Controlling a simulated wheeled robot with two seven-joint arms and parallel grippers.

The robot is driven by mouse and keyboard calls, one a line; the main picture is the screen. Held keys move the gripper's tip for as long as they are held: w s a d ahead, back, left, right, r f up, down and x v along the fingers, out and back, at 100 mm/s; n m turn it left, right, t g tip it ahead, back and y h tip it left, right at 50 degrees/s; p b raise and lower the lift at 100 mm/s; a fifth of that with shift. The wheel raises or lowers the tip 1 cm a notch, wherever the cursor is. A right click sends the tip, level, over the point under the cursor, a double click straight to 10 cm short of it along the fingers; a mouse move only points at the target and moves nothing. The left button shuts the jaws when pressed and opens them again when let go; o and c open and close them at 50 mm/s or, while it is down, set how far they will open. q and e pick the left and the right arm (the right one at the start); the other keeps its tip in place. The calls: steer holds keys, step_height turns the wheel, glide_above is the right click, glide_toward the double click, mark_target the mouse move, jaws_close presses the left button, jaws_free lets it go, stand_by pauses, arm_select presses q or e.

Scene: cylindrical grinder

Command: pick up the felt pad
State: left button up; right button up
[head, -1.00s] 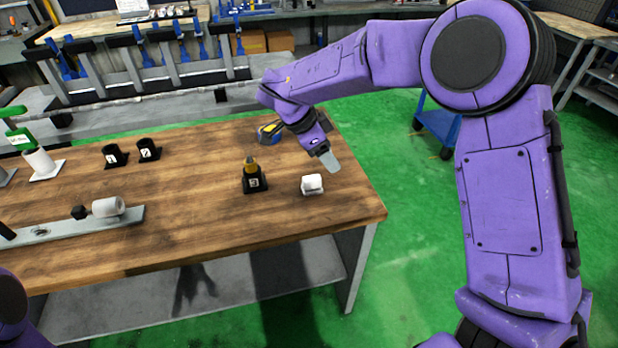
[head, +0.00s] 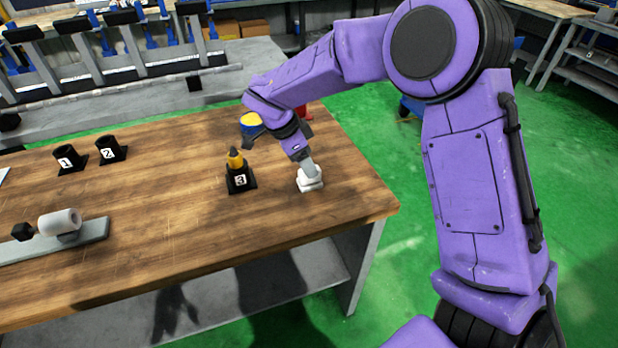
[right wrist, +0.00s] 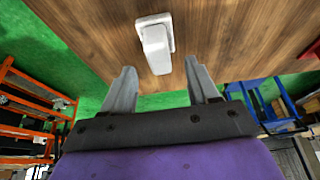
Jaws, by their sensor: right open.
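The white felt pad (head: 309,184) is a small block on a pale base near the right end of the wooden table. In the right wrist view the felt pad (right wrist: 155,48) lies ahead of the fingers, roughly in line with the gap between them. My right gripper (head: 308,170) points down at the pad and hides part of it in the head view. Its two fingers (right wrist: 160,72) stand apart with nothing clamped between them. My left gripper is out of view.
Black holders 1 (head: 68,160) and 2 (head: 110,150) and a white roller (head: 60,221) are farther left. The table's right edge is near.

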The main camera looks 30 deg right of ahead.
steer(key=x, duration=0.4)
steer(key=shift+f, duration=0.35)
steer(key=shift+a, duration=0.1)
steer(key=c, duration=1.1)
steer(key=shift+o, duration=0.2)
steer(key=shift+r, duration=0.2)
steer(key=shift+r, duration=0.3)
step_height(320, 180, up, 3)
steer(key=shift+s+a+f, duration=0.1)
steer(key=shift+s+a, duration=0.05)
steer(key=shift+s, duration=0.05)
steer(key=s+a+r, duration=0.6)
steer(key=s+r, duration=0.3)
steer(key=s, duration=0.3)
steer(key=shift+a+r+b, duration=0.2)
steer(key=shift+b, duration=0.1)
